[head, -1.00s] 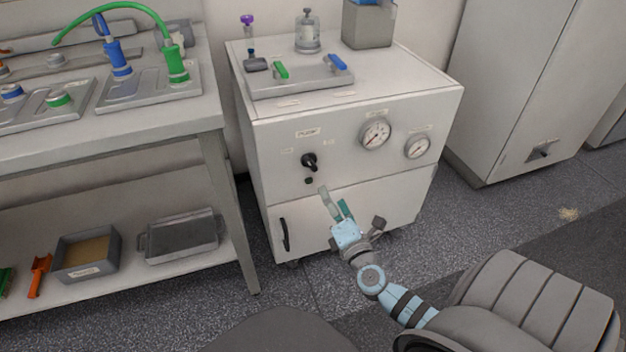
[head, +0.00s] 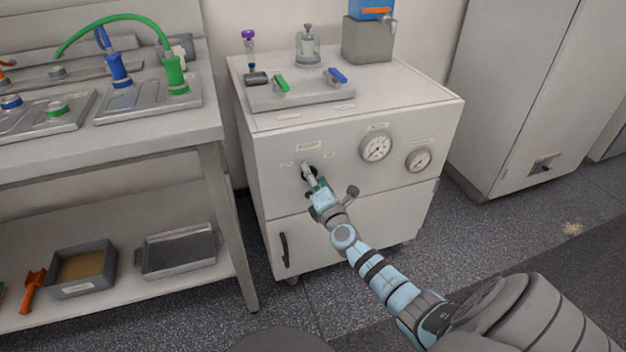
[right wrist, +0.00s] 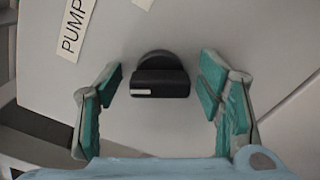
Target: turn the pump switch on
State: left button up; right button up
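The pump switch is a black rotary knob with a white mark, on the front of a white cabinet (head: 400,115). In the right wrist view the knob (right wrist: 160,76) sits between the two teal-padded fingers of my right gripper (right wrist: 162,95), with a gap on each side. The knob's white mark is at its left end. A "PUMP" label (right wrist: 74,32) is at upper left. In the head view my right gripper (head: 311,178) is at the knob and mostly covers it. My left gripper is not in view.
Two gauges (head: 375,147) are on the cabinet front, right of the knob. A tray (head: 302,97) with green and blue valve handles lies on top. A door handle (head: 284,249) is below. A bench (head: 150,130) stands at left.

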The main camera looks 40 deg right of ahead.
jog(key=c, duration=0.9)
jog(key=shift+c, duration=0.2)
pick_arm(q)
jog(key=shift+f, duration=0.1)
pick_arm(e)
jog(key=shift+f+m+b, duration=0.15)
jog(key=shift+m+b, duration=0.65)
jog(key=shift+m, duration=1)
jog(key=m+b, duration=0.1)
jog(key=m, duration=0.1)
jog(key=shift+f+m+b, duration=0.1)
jog(key=shift+m+b, duration=0.3)
jog(key=m+b, duration=0.1)
jog(key=m, duration=0.2)
jog(key=shift+b, duration=0.4)
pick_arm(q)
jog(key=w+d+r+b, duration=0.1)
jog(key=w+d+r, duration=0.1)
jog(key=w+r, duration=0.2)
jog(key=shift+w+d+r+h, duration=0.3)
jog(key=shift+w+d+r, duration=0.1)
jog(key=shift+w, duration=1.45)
pick_arm(e)
jog(key=shift+m, duration=1.4)
